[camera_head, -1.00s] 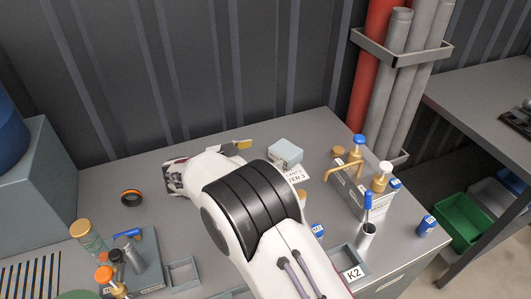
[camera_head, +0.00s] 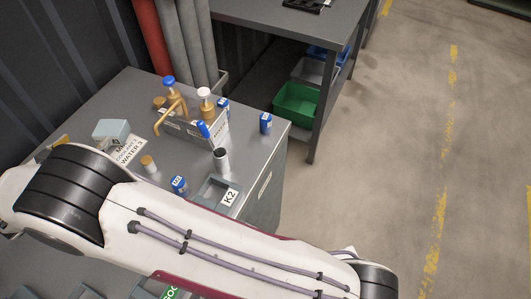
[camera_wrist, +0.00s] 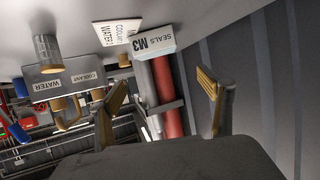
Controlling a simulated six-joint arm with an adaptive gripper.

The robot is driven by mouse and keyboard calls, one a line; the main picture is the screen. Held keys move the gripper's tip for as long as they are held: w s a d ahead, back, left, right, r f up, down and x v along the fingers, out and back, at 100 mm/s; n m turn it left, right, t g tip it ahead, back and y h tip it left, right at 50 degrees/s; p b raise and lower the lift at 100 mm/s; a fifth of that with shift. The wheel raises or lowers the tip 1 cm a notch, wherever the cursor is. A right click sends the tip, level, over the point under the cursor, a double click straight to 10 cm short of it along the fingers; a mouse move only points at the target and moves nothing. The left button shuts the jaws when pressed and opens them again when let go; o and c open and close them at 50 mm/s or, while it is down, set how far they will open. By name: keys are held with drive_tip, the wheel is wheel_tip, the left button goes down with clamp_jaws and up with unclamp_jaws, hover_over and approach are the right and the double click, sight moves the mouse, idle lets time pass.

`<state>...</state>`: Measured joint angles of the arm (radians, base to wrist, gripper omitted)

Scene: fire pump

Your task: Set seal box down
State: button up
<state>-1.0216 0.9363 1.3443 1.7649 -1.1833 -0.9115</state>
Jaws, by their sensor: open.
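The seal box, labelled SEALS M3 in the wrist view (camera_wrist: 153,42), is a small pale blue-grey box. In the head view the box (camera_head: 112,130) stands on the grey bench, beside the white WATER 3 card (camera_head: 127,150). My gripper (camera_wrist: 162,86) is open, with its two gold-padded fingers wide apart and nothing between them. The box lies beyond the fingertips, apart from both fingers. In the head view my arm hides most of the gripper.
Grey and red pipes (camera_head: 180,45) rise behind.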

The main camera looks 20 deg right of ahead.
drive_tip(key=w+d+r+n+t+y, duration=0.1)
drive_tip(key=w+d+r+y, duration=0.15)
drive_tip(key=r, duration=0.55)
drive_tip(key=w+d+r+n+y, duration=0.1)
drive_tip(key=w+d+r+y, duration=0.2)
drive_tip(key=r, duration=0.5)
drive_tip(key=w+d+r+n+t+y, duration=0.1)
drive_tip(key=d+r+y, duration=0.25)
drive_tip(key=r, duration=0.45)
drive_tip(key=s+d+r+n+g+y, duration=0.1)
drive_tip(key=s+d+r+n+g, duration=0.2)
drive_tip(key=s+d, duration=1.35)
drive_tip(key=s+d+f+g+h, duration=0.1)
drive_tip(key=s+d+f+g, duration=0.1)
drive_tip(key=s+d+f, duration=0.2)
drive_tip(key=s+d+f+m+g+h, duration=0.1)
drive_tip(key=s+d+f, duration=0.3)
drive_tip(key=s+d, duration=0.4)
drive_tip(key=s+d+f+g+h, duration=0.3)
drive_tip(key=s+d, duration=0.3)
drive_tip(key=s, duration=0.5)
drive_tip(key=shift+d+f+m, duration=0.3)
drive_tip(key=shift+f, duration=0.4)
